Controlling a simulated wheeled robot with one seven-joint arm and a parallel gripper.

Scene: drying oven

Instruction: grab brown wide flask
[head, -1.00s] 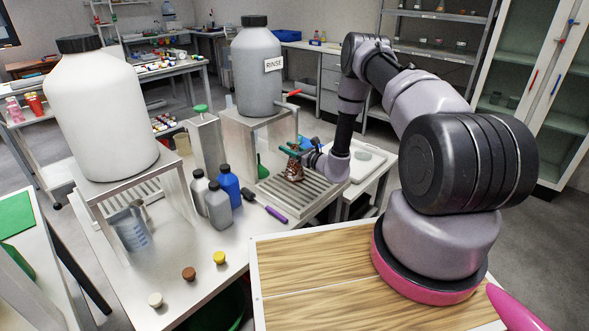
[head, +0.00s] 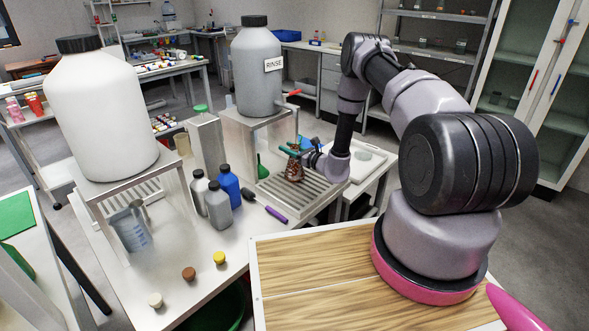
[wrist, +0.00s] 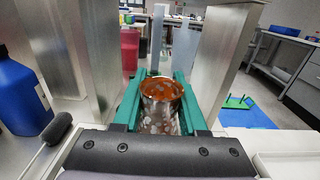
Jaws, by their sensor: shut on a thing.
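In the wrist view the flask (wrist: 160,98) sits between the two green fingers of my gripper (wrist: 158,100). My gripper (head: 291,152) is shut on the flask's upper part in the head view. I cannot tell whether the flask's base touches the slats.
A white tray (head: 372,165) is at the right. The front of the steel table is mostly clear.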

